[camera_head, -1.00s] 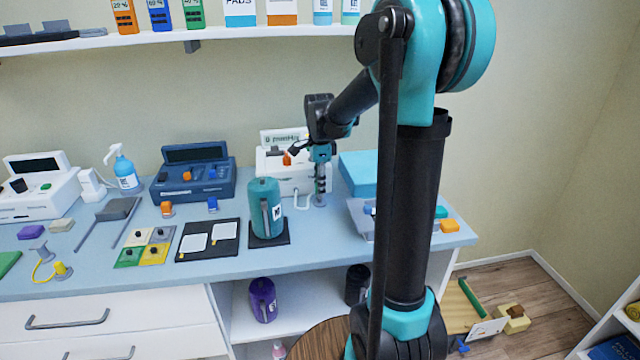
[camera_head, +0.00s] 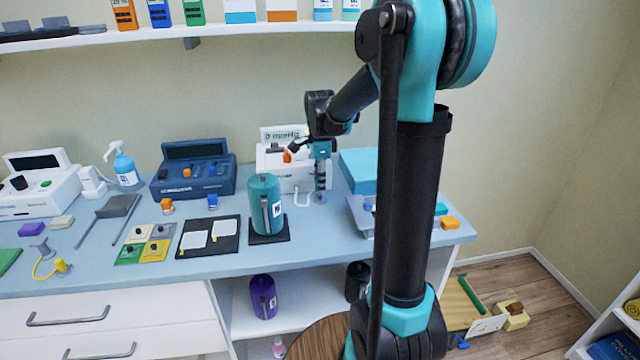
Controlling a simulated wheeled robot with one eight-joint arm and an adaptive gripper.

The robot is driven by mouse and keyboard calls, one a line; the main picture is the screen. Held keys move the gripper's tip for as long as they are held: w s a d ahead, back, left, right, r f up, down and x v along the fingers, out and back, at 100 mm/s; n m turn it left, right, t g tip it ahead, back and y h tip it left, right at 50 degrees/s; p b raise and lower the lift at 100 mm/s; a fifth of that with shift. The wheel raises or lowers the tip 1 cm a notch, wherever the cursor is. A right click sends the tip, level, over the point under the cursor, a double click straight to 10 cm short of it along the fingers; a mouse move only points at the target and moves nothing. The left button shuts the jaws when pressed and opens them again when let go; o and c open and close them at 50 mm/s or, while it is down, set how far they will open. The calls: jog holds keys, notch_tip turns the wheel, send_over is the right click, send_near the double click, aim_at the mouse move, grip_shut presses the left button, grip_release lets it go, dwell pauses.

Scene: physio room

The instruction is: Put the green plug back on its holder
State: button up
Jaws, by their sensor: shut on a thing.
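My gripper (camera_head: 320,195) points down at the back of the desk, in front of a white device (camera_head: 272,178) and just right of the teal canister (camera_head: 264,205). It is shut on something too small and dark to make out. I cannot identify the green plug for certain. The holder is not clearly identifiable.
An orange plug (camera_head: 167,207) and a blue plug (camera_head: 212,202) stand before a dark blue device (camera_head: 193,180). A light blue box (camera_head: 357,171) stands right of my gripper. A black mat (camera_head: 190,245) with white cards and coloured squares (camera_head: 153,250) lie left of the canister.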

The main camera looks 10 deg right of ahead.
jog(key=shift+f, duration=1.1)
dwell(0.8)
jog(key=o, duration=0.9)
jog(key=shift+o, duration=0.7)
jog(key=o, duration=0.3)
jog(key=shift+r, duration=0.15)
jog(key=shift+w+r, duration=0.1)
jog(key=shift+r, duration=0.8)
jog(key=shift+c, duration=0.2)
jog(key=shift+o, duration=0.6)
jog(key=shift+r, duration=2.45)
